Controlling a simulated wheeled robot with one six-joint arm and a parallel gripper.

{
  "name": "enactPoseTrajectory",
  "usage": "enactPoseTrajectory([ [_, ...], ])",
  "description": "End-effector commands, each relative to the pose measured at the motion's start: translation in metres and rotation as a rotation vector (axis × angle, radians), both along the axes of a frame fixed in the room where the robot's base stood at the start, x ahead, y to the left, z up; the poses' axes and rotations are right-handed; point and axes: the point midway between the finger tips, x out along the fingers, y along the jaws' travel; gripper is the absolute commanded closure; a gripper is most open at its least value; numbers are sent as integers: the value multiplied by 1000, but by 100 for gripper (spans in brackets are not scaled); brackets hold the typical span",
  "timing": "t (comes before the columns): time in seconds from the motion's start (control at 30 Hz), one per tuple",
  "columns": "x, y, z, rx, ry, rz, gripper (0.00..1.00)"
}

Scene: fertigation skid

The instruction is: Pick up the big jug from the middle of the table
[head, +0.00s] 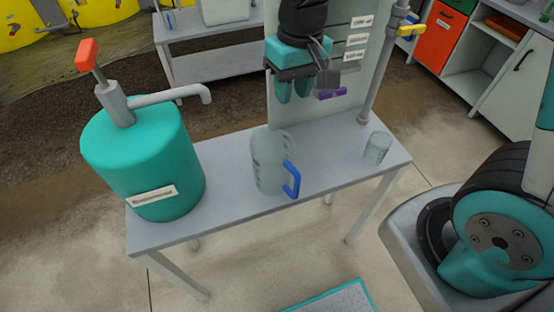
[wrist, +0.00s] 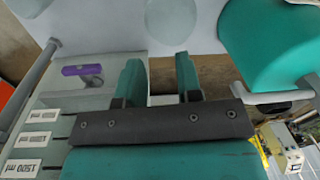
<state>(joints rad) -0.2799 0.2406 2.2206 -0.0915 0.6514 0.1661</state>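The big jug (head: 268,168) is clear, with a blue handle (head: 292,180) on its right side, and stands upright in the middle of the grey table (head: 225,210). In the wrist view a pale see-through round shape, likely the jug (wrist: 174,22), shows beyond the fingertips at the top. My gripper (head: 293,94) hangs above and behind the jug, in front of the upright panel, clear of the jug. It also shows in the wrist view (wrist: 158,68), where its two teal fingers stand apart with nothing between them.
A teal drum (head: 150,165) with a pump spout and orange handle stands at the table's left. A small clear beaker (head: 377,148) stands at the right. A labelled panel (head: 345,80) with a purple-handled valve (head: 331,95) and a grey pipe (head: 382,70) rise behind.

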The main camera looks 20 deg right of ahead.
Motion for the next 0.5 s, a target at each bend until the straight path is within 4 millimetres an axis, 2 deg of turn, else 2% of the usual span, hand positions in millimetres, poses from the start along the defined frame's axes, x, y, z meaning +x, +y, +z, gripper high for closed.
enactPoseTrajectory([
  [0.03,10,-3,-3,-25,9,-28,67],
  [0.17,23,-8,-17,-63,13,-74,67],
  [0.27,25,-10,-32,-70,15,-80,67],
  [0.5,24,-10,-87,-70,18,-79,67],
])
